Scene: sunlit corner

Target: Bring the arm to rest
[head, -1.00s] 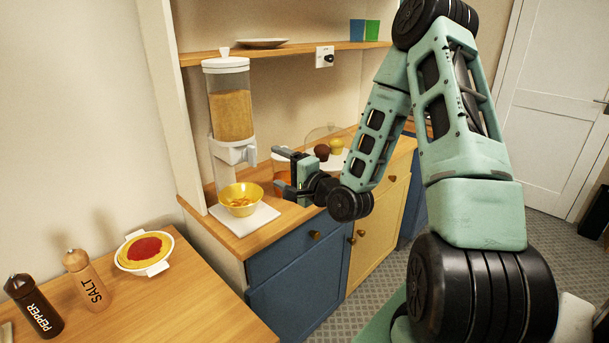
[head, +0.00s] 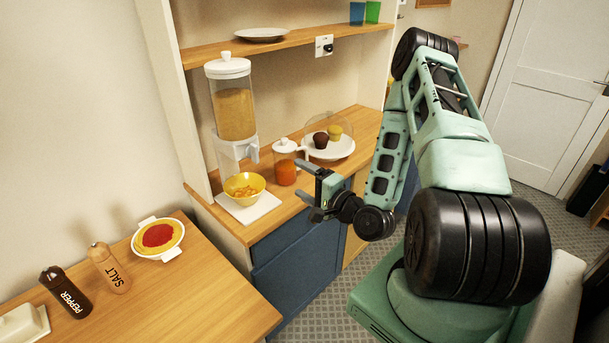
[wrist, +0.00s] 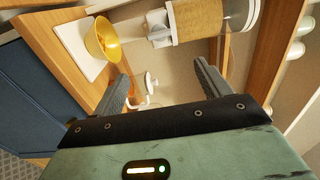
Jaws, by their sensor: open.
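My gripper (head: 308,190) is open and empty. In the head view it is in the air at the front edge of the wooden counter, to the right of the yellow bowl and in front of the orange jar. My arm (head: 388,165) is bent, rising from the base on the right and reaching down to the gripper. In the wrist view the two fingers of my gripper (wrist: 163,88) stand wide apart with nothing gripped between them.
The yellow bowl (head: 244,186) holds flakes under the cereal dispenser (head: 235,115). An orange jar (head: 286,172) and a domed cake stand (head: 345,148) with muffins are behind my gripper. A wooden table (head: 200,285) is at lower left. The floor in front of the cabinets is clear.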

